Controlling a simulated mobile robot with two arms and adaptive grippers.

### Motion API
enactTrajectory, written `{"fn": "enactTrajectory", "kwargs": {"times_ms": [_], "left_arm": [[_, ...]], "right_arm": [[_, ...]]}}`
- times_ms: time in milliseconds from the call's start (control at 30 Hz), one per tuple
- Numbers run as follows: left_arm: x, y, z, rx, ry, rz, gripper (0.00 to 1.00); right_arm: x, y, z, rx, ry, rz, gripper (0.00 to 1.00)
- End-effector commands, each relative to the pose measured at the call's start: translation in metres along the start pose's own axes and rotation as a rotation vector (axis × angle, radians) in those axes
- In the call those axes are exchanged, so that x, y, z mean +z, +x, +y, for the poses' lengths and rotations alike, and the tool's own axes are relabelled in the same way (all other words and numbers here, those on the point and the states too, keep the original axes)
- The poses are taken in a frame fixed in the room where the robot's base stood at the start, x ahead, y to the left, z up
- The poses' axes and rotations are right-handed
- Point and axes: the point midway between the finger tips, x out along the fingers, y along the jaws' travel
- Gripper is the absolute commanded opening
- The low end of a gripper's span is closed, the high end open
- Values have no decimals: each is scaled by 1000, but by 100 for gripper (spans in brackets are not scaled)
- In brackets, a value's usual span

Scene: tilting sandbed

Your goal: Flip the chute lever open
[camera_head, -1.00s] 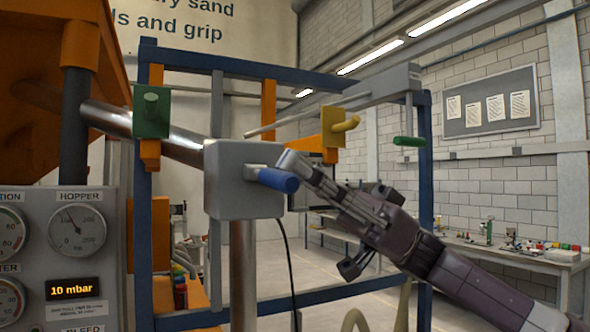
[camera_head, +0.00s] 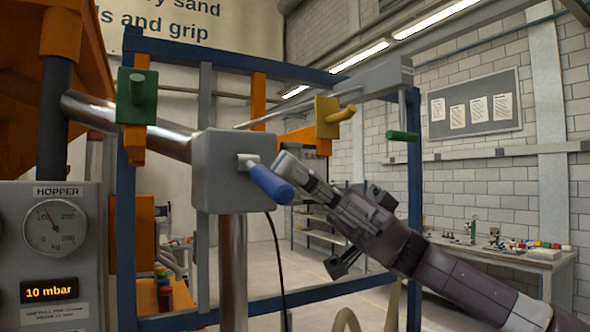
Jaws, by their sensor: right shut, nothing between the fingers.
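A lever with a blue handle (camera_head: 270,183) sticks out of the front of a grey box (camera_head: 225,175) on a metal post. The handle slants down to the right. My right gripper (camera_head: 284,160) is shut, with nothing between its fingers. Its tips are just above and to the right of the blue handle, very close to it; I cannot tell whether they touch. No label shows on the lever. My left gripper is not in view.
A green knob (camera_head: 137,90), a yellow handle (camera_head: 340,114) and a hanging green grip (camera_head: 403,136) are on the surrounding frame (camera_head: 125,230). A gauge panel (camera_head: 50,270) stands at the left. A workbench (camera_head: 500,250) is farther back at the right.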

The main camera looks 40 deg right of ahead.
Motion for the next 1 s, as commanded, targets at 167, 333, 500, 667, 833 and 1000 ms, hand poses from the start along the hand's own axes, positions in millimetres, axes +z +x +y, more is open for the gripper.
{"fn": "enactTrajectory", "kwargs": {"times_ms": [167, 333, 500, 667, 833, 1000], "left_arm": [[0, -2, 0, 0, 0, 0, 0], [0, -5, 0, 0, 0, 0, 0], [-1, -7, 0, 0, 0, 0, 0], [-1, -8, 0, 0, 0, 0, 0], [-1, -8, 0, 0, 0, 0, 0], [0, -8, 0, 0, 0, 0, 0]], "right_arm": [[3, -2, -1, -24, -34, 4, 0], [4, -3, -2, -45, -71, 5, 0], [6, -4, -2, -56, -90, 2, 0], [8, -4, -3, -62, -100, 1, 0], [8, -5, -3, -63, -102, 1, 0], [8, -5, -3, -63, -102, 0, 0]]}}
